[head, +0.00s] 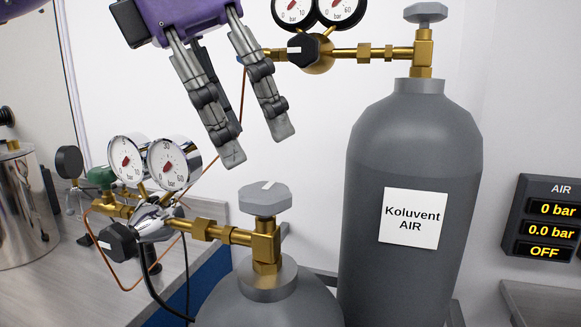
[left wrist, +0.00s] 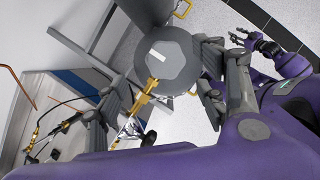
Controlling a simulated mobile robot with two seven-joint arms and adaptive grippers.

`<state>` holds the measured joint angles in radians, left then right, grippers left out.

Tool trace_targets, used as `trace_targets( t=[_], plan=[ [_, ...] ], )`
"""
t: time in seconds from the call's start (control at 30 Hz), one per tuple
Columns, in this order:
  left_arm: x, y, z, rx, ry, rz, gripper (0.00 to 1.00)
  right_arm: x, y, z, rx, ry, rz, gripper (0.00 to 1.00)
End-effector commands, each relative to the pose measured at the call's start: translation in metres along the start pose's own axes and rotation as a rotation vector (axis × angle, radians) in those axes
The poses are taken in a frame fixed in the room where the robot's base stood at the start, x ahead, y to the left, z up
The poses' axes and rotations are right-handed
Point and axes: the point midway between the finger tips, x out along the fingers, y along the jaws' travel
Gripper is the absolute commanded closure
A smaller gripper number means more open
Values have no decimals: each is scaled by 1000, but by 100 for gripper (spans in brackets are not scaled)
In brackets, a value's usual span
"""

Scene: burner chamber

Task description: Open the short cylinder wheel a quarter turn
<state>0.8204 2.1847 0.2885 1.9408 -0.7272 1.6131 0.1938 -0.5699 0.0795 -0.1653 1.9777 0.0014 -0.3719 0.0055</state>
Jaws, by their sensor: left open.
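The short cylinder (head: 268,310) stands at the lower middle of the head view, only its top showing. Its grey faceted wheel (head: 265,198) sits on a brass valve and bears a white mark. My left gripper (head: 257,143) is open and empty above the wheel, fingers pointing down, apart from it in the head view. In the left wrist view the wheel (left wrist: 168,66) appears between the two spread fingers. My right gripper (left wrist: 256,45) shows small at the upper right of the left wrist view; its jaw state is unclear. It is outside the head view.
A tall grey cylinder (head: 412,150) labelled "Koluvent AIR" stands to the right, with its own wheel (head: 425,13) and gauges. Pressure gauges (head: 167,164) and a black knob (head: 119,242) sit left of the short cylinder's valve. An AIR display (head: 550,218) is at far right.

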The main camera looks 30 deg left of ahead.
Motion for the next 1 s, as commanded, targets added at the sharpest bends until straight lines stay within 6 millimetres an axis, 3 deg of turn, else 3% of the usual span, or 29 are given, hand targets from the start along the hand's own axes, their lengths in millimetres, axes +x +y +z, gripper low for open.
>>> trace_targets(
  t=[0.2,0.5,0.87,1.0],
  plan=[
    [26,-1,-1,3,3,0,35,-6,1,19,1,-38,2,60],
    [69,0,0,0,2,0,35,-6,0,16,-5,-31,-2,60],
    [76,0,0,0,-1,1,35,-4,0,9,-5,-17,-3,60],
    [76,0,0,0,-1,0,51,-4,1,10,-3,-19,0,60]
  ],
)
